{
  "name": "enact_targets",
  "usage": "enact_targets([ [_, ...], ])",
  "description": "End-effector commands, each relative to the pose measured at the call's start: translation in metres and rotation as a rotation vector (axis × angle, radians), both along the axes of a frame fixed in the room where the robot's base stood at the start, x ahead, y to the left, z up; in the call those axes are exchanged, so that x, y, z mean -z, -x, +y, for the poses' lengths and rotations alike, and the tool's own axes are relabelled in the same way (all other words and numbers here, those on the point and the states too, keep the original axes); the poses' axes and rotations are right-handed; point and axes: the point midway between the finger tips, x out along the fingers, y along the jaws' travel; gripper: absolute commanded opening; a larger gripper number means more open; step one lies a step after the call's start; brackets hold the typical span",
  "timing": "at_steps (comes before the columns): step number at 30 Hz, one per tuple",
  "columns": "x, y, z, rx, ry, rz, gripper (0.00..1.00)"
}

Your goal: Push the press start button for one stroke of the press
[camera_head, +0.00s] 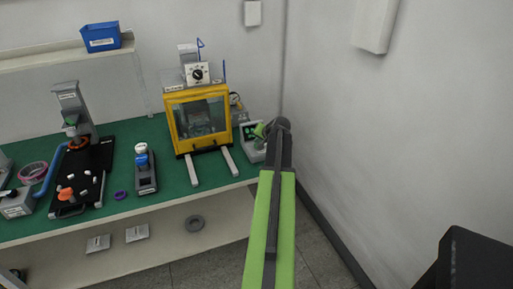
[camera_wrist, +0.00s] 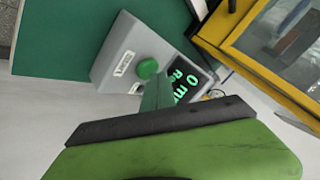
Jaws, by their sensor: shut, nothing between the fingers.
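The press start button (camera_wrist: 148,68) is a green round knob on a sloped grey control box (camera_wrist: 122,55) with a dark display showing green characters. In the head view the box (camera_head: 252,142) stands at the right end of the green bench, partly hidden by my arm. My gripper (camera_head: 262,130) is shut and empty, at the box. In the wrist view one green finger (camera_wrist: 158,95) shows just below the button; I cannot tell whether it touches it. The press (camera_head: 200,118) with its yellow-framed guard stands left of the box.
A wall is close on the right of my arm. The green bench (camera_head: 215,172) also holds a small black fixture (camera_head: 145,170), a purple ring (camera_head: 120,195) and a black tray (camera_head: 95,170) with parts.

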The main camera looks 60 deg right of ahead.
Motion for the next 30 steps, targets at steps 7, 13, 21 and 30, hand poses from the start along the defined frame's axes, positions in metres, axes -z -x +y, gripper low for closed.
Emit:
enact_targets([
  [7,-0.0002,-0.0001,0.0000,0.000,0.000,0.000,0.00],
  [13,0.0022,-0.0002,0.0002,0.000,0.000,0.000,0.00],
  [21,0.0056,-0.0003,0.0002,0.000,0.000,0.000,0.00],
  [30,0.0092,-0.0005,0.0004,-0.001,0.000,0.001,0.00],
])
